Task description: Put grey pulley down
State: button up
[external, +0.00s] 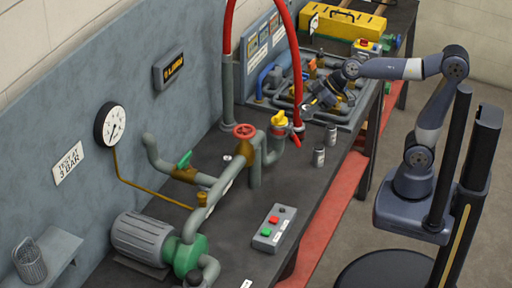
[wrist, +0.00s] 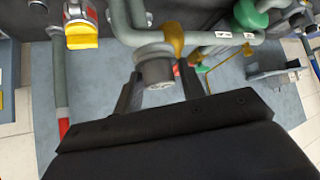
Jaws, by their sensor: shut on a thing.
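The grey pulley (wrist: 155,70) is a short, round grey piece between the two dark fingers of my gripper (wrist: 159,80) in the wrist view. My gripper is shut on it. In the external view my gripper (external: 312,102) hangs over the far part of the dark workbench (external: 240,235), close to the red hose and the pipework. The pulley is too small to make out clearly there. I cannot tell from these frames whether its underside touches anything.
A red hose (external: 291,60) arches beside my gripper. A yellow-capped pipe (external: 279,120) and a red valve wheel (external: 244,131) stand nearer. Two small canisters (external: 319,157) (external: 331,134) stand near the bench edge. A button box (external: 270,228) and a green-ended motor (external: 150,240) are nearer.

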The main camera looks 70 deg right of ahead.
aim_at(305, 106)
jog(key=r, duration=1.4)
jog(key=shift+w+d+r, duration=0.1)
jog(key=shift+w+r, duration=0.25)
jog(key=shift+r, duration=0.05)
jog(key=w+d+m+h+p, duration=0.1)
jog(key=w+d+p, duration=0.35)
jog(key=w, duration=0.55)
jog(key=w+d+m+t+h+p, duration=0.15)
jog(key=w+d+p, duration=0.3)
jog(key=w, duration=0.45)
jog(key=w+d+m+g+p, duration=0.1)
jog(key=w+d+p, duration=0.3)
jog(key=w, duration=0.6)
jog(key=shift+t, duration=0.25)
jog(key=f+b, duration=0.1)
jog(key=f, duration=1.3)
jog(key=f+b, duration=0.1)
jog(key=f, duration=1.3)
jog(key=d+f+b, duration=0.1)
jog(key=f, duration=1.3)
jog(key=shift+w+f, duration=0.1)
jog(key=shift+f, duration=0.05)
jog(key=shift+f+b, duration=1.15)
jog(key=shift+f, duration=1.05)
jog(key=shift+f, duration=0.1)
jog(key=shift+f, duration=0.1)
jog(key=o, duration=1.1)
